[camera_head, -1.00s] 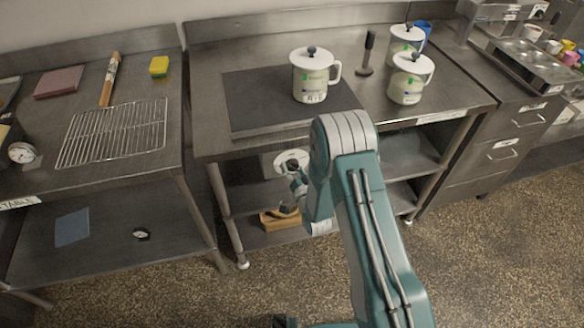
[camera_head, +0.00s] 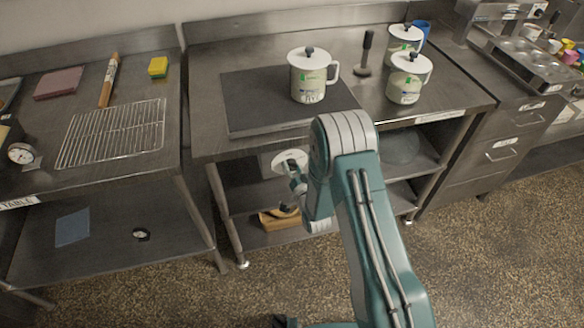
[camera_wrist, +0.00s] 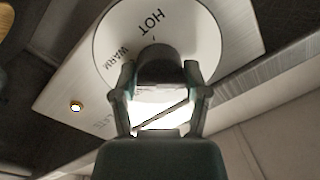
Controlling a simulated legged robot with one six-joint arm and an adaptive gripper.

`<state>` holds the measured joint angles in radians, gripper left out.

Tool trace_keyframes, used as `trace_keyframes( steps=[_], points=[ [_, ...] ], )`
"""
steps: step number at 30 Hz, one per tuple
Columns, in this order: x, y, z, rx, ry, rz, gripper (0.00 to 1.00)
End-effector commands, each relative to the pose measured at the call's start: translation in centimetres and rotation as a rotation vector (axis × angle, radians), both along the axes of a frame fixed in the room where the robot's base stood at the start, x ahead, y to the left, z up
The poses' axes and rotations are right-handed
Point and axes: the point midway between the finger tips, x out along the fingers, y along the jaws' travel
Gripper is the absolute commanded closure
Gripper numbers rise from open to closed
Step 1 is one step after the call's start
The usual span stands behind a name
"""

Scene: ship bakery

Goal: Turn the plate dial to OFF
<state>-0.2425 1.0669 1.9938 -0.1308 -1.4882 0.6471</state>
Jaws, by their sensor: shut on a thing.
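The plate dial is a white disc (camera_wrist: 195,32) with HOT and WARM printed on it and a dark knob (camera_wrist: 160,66) at its centre. In the wrist view my gripper (camera_wrist: 160,90) is shut on the knob, one finger on each side. No OFF mark shows; the lower part of the disc is behind my gripper. In the head view the white dial (camera_head: 290,160) is on the front of the middle table, below the dark hot plate (camera_head: 255,105). My gripper (camera_head: 293,170) is at it, partly hidden by my arm.
A white pot (camera_head: 308,80) labelled RYE stands on the hot plate. Two more pots (camera_head: 408,85) stand to its right. A small round light (camera_wrist: 75,106) is on the dial panel. A wooden box (camera_head: 280,218) lies on the shelf below. A wire rack (camera_head: 112,132) lies on the left table.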

Motion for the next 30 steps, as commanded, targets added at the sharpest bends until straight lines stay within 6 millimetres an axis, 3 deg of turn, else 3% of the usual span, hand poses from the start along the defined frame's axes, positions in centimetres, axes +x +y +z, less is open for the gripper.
trace_keyframes(
  steps=[8, 30],
  points=[
    [0.07, -0.18, -0.01, -0.156, -0.041, -0.006, 0.88],
    [0.03, 0.05, 0.22, -0.823, -0.237, -0.006, 0.88]
  ],
)
